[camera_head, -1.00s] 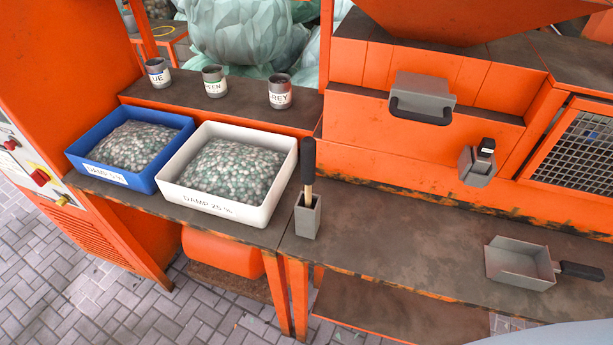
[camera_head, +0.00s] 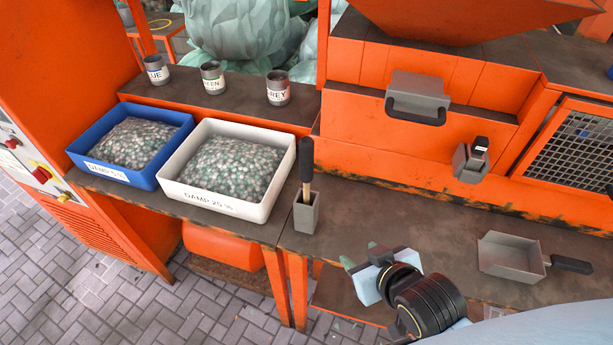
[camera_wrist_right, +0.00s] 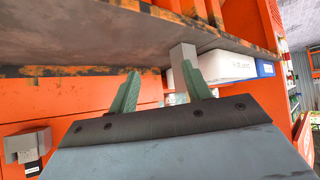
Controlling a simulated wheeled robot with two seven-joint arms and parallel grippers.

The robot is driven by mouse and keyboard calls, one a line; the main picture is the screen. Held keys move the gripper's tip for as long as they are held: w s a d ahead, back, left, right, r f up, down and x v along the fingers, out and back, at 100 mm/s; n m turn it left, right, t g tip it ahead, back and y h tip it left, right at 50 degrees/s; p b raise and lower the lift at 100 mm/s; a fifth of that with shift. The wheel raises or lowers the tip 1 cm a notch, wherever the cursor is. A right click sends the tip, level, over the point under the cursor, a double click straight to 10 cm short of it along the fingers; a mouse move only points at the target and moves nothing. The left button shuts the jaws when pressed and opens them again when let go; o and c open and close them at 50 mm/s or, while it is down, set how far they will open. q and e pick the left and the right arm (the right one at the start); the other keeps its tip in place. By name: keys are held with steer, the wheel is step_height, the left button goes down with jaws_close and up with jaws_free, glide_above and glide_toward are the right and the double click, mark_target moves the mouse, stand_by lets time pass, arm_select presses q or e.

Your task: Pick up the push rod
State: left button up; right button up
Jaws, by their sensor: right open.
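The push rod (camera_head: 306,160), with a black handle and a pale wooden shaft, stands upright in a grey square holder (camera_head: 306,213) on the bench. Its lower end is hidden inside the holder. My right gripper (camera_head: 360,256) is open and empty near the bench's front edge, to the right of the holder and apart from it. In the right wrist view, my open fingers (camera_wrist_right: 160,88) are in front, with the grey holder (camera_wrist_right: 183,58) beyond them. My left gripper is not in view.
A white bin (camera_head: 258,212) and a blue bin (camera_head: 82,157) of pellets stand left of the holder. A grey scoop (camera_head: 512,257) lies on the bench at right. A grey drawer-like box (camera_head: 418,92) is behind. The bench (camera_head: 370,215) between holder and scoop is mostly clear.

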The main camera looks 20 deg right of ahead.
step_height(320, 180, up, 5)
steer(key=w+a+t, duration=0.2)
steer(key=t, duration=0.2)
steer(key=t+y, duration=0.3)
steer(key=t, duration=0.1)
glide_toward(310, 158)
steer(key=shift+n, duration=0.3)
steer(key=x, duration=0.4)
steer(key=p+x, duration=0.1)
steer(key=x, duration=0.1)
steer(key=shift+f, duration=0.3)
steer(key=shift+w+a+r, duration=0.15)
steer(key=shift+w, duration=0.45)
steer(key=x, duration=0.4)
steer(key=shift+w+r+p, duration=0.1)
steer(key=shift+r+p, duration=0.05)
steer(key=shift+p, duration=0.25)
jaws_close()
